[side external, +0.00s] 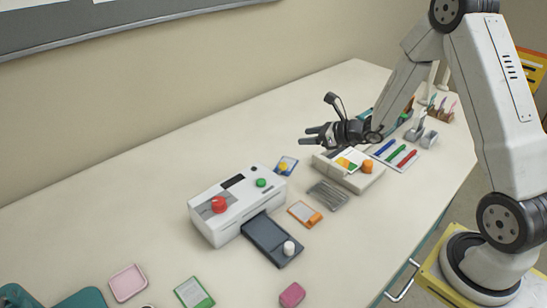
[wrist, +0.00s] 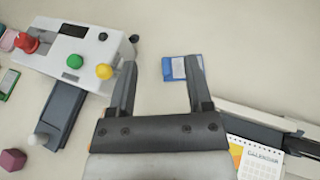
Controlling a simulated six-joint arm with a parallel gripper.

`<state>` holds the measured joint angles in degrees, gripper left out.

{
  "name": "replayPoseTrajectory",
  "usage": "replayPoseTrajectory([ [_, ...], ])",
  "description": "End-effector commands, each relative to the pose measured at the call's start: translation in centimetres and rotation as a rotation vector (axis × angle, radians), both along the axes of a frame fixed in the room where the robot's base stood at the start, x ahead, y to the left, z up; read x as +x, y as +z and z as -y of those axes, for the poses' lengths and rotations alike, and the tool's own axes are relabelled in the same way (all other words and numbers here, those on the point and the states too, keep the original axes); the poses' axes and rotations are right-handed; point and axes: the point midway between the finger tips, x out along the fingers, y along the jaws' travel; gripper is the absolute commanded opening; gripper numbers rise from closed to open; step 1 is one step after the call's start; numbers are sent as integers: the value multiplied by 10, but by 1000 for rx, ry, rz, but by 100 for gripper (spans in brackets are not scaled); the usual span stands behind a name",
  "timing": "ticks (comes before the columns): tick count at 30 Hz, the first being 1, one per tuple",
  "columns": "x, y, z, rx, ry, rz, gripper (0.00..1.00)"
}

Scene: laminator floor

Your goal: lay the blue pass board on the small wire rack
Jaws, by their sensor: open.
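The blue pass board (side external: 291,160) lies flat on the table behind the right end of the white laminator. In the wrist view the blue pass board (wrist: 180,69), with a pale label, lies ahead between my fingers, nearer the right one. My gripper (side external: 304,136) is open and empty, above the table and apart from the board; its two fingers (wrist: 160,62) also show in the wrist view. The small wire rack (side external: 328,194) is empty, on the table right of the laminator. I cannot see the rack in the wrist view.
The laminator (side external: 230,205) has red and green knobs, a yellow ball (wrist: 104,71) at its end and a dark tray (side external: 270,240) in front. An orange board (side external: 304,214) lies near the rack. A pale device (side external: 357,180) with a calendar (wrist: 255,160) stands right.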

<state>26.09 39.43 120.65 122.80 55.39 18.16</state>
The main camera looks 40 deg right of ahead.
Motion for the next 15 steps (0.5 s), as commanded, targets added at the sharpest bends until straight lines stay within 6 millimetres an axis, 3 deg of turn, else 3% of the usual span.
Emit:
replayPoseTrajectory([
  [6,-1,-52,-1,2,1,-4,65],
  [15,0,-101,0,-1,3,-1,65],
])
